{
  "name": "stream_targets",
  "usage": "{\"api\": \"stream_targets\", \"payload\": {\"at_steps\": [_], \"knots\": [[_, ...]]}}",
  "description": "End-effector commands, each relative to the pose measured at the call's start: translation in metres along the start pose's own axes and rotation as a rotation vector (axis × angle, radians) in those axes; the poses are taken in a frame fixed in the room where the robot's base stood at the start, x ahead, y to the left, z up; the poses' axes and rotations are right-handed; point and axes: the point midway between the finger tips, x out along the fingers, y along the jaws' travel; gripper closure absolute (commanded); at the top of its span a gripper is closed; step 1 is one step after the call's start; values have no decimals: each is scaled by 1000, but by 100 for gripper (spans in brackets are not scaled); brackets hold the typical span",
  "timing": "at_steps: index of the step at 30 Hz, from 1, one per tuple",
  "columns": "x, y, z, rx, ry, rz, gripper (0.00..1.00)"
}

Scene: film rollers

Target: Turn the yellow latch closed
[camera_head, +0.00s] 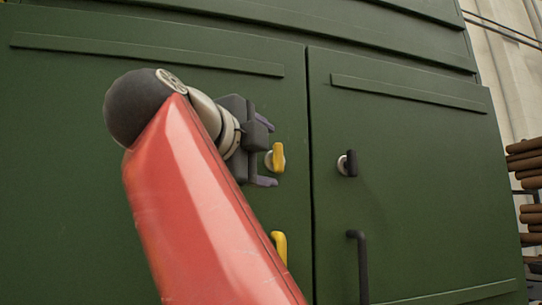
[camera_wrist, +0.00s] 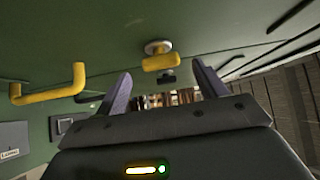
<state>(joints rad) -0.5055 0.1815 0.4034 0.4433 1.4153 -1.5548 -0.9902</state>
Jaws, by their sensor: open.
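The yellow latch (camera_head: 278,157) is a short knob on a round pale base on the left green cabinet door. It looks upright in the head view. My gripper (camera_head: 271,154) is open, with one dark finger above the latch and one below it. In the wrist view the latch (camera_wrist: 160,62) appears between and just beyond the open fingertips (camera_wrist: 162,69). The fingers are not visibly closed on it, and I cannot tell whether either touches it.
A yellow handle (camera_head: 279,246) is below the latch. The right door has a black latch (camera_head: 351,163) and a black handle (camera_head: 360,262). Stacked brown rolls (camera_head: 525,165) stand at the far right. My red arm hides part of the left door (camera_head: 60,200).

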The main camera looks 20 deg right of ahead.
Motion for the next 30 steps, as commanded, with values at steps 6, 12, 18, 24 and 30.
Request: {"api": "stream_targets", "payload": {"at_steps": [6, 12, 18, 24, 30], "knots": [[-37, 0, 1, 0, -4, -1, 29], [-50, 0, 0, 0, 0, 0, 29], [-50, 0, 0, 0, 2, 0, 29], [-50, 0, 0, 0, 2, 0, 29], [-50, 0, 0, 0, 1, 0, 29]]}}
